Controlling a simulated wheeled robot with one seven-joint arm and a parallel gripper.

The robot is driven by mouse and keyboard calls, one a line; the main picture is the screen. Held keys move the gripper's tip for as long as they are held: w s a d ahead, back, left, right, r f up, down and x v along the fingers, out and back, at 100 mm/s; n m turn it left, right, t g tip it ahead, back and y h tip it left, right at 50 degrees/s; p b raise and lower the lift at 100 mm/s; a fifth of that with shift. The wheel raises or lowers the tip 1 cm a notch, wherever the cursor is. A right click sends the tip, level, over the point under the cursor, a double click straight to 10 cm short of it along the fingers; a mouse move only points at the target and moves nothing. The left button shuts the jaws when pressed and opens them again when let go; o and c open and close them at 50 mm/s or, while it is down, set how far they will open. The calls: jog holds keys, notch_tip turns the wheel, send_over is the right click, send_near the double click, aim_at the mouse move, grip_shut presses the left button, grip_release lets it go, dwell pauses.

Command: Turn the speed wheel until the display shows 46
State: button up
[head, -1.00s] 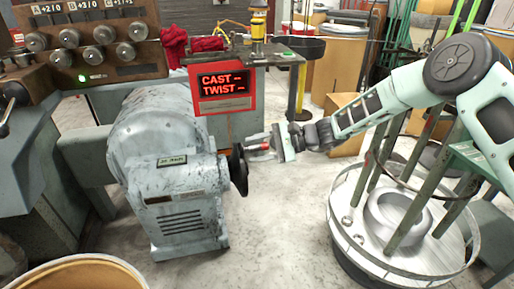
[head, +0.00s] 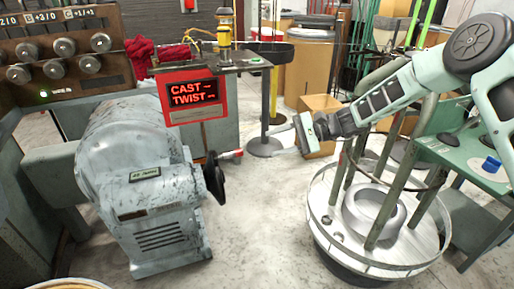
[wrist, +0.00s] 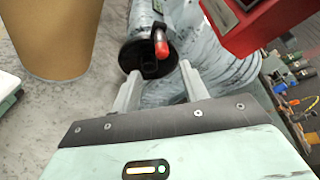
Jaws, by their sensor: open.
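The speed wheel (head: 214,178) is a black disc on the right side of a grey machine (head: 150,195), with a red handle (head: 231,154) sticking out near its top. A small label-like display (head: 145,173) is on the machine's front; its digits are too small to read surely. A red-framed display (head: 194,93) behind reads CAST and TWIST with dashes. My gripper (head: 277,140) is open and empty, right of the handle and apart from it. In the wrist view, the wheel (wrist: 133,52) and red handle (wrist: 160,43) lie beyond my open fingertips (wrist: 161,72).
A round metal turntable (head: 335,240) with green posts stands at the right, below my arm. A knob panel (head: 65,50) is at the upper left. Cardboard boxes and drums stand behind. The floor between machine and turntable is clear.

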jog(key=v, duration=0.3)
jog(key=shift+d, duration=0.25)
jog(key=shift+r, duration=0.1)
jog(key=s+a+r+n+g+h, duration=0.2)
jog(key=s+a+n+h, duration=0.2)
jog(key=s, duration=0.6)
jog(key=s+a+r+n+g+h, duration=0.2)
jog(key=s+a+n+h, duration=0.2)
jog(key=s, duration=0.7)
jog(key=s+d+r+n+t+h, duration=0.1)
jog(key=s+d+n+t+h, duration=0.2)
jog(key=s, duration=0.6)
jog(key=s+d+r+n+t+h, duration=0.1)
jog(key=s+d+n+h, duration=0.3)
jog(key=s, duration=0.5)
notch_tip(320, 180, up, 12)
jog(key=n+p, duration=0.1)
jog(key=p, duration=1.1)
jog(key=shift+w+d+f+y, duration=0.15)
jog(key=shift+w+y, duration=0.05)
jog(key=shift+y, duration=0.2)
